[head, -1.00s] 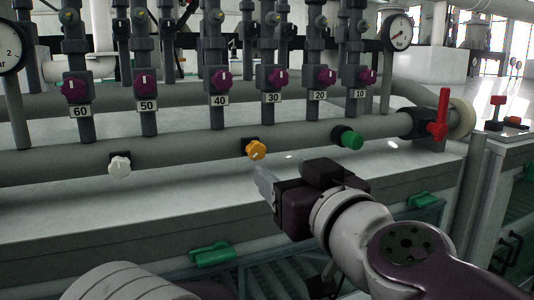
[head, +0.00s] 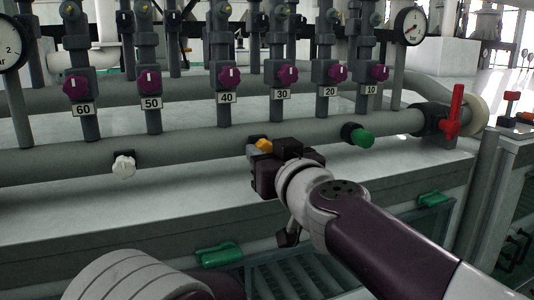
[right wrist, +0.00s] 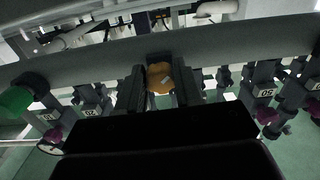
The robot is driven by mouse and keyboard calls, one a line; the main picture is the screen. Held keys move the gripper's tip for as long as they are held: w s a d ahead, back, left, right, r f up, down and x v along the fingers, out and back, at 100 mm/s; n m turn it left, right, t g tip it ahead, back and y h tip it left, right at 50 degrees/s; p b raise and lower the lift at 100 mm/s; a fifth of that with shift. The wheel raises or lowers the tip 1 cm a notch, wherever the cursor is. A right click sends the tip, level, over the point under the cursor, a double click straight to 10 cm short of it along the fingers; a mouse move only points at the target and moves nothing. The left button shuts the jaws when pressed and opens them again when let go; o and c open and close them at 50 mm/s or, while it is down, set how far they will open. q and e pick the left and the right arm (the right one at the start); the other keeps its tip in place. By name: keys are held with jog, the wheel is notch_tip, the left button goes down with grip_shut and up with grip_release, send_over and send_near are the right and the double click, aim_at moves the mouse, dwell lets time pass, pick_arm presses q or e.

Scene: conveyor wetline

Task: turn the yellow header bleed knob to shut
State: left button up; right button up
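The yellow bleed knob (head: 264,145) sits on the front of the lower header pipe and is partly hidden by my right gripper in the head view. In the right wrist view the knob (right wrist: 159,78) shows between the two dark fingers, with a small pale mark on its face. My right gripper (right wrist: 160,88) points at the pipe, fingers apart, one on each side of the knob. The gaps are very small, and I cannot tell whether either finger touches it. My left gripper is not in view.
A white knob (head: 124,166) and a green knob (head: 361,138) sit on the same pipe at either side. A red lever (head: 454,112) stands at the pipe's right end. Numbered purple knobs (head: 230,77) line the risers above.

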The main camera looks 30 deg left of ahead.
jog(key=shift+m, duration=0.4)
jog(key=m, duration=0.5)
jog(key=shift+s+m, duration=0.1)
jog(key=shift+m, duration=0.2)
jog(key=m, duration=0.6)
jog(key=shift+a+r, duration=0.1)
jog(key=m, duration=0.6)
jog(key=shift+m, duration=0.4)
jog(key=m, duration=0.4)
jog(key=shift+m, duration=1.3)
jog(key=o, duration=1)
jog(key=shift+o, duration=0.2)
jog(key=shift+r, duration=0.1)
